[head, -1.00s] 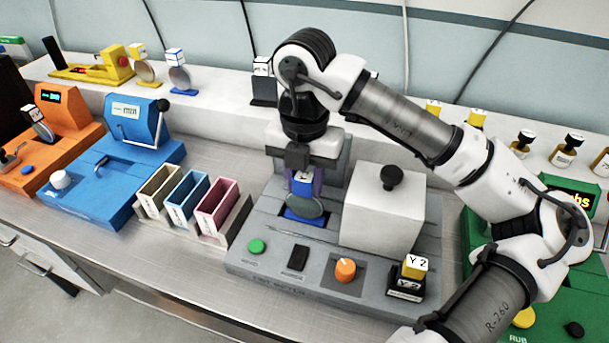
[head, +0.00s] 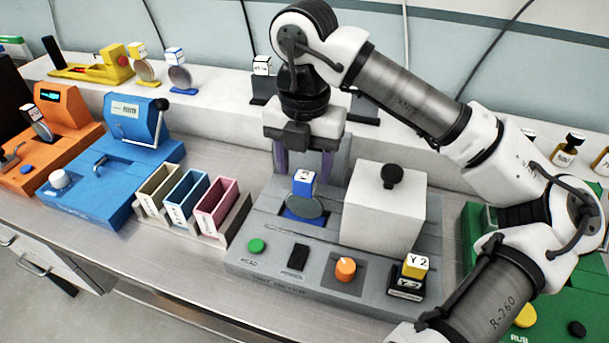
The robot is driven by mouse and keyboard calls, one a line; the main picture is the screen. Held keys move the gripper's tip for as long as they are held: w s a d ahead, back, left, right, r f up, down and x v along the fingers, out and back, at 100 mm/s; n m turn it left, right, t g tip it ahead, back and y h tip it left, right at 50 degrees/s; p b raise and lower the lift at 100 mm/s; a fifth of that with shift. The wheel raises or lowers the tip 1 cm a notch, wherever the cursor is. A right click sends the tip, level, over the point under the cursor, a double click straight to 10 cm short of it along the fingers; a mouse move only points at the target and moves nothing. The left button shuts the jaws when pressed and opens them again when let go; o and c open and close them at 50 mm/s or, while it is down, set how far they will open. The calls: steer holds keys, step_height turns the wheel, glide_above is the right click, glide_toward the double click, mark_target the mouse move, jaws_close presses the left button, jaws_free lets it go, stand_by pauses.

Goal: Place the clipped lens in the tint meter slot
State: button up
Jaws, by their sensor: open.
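The clipped lens (head: 304,206) is a grey round disc under a blue clip block with a white top. It stands upright at the blue slot (head: 291,217) of the grey tint meter (head: 262,226). How deep its lower edge sits is hard to tell. My gripper (head: 305,168) is open above and behind the clip, its purplish fingers apart and holding nothing. The fingers point down and appear clear of the clip.
A white box with a black knob (head: 391,178) stands on the meter right of the lens. A yellow Y2 block (head: 415,266) is at its front right. Three coloured bins (head: 217,206) stand left. A blue machine (head: 120,165) is farther left.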

step_height(320, 180, up, 9)
stand_by(0.3)
stand_by(1.2)
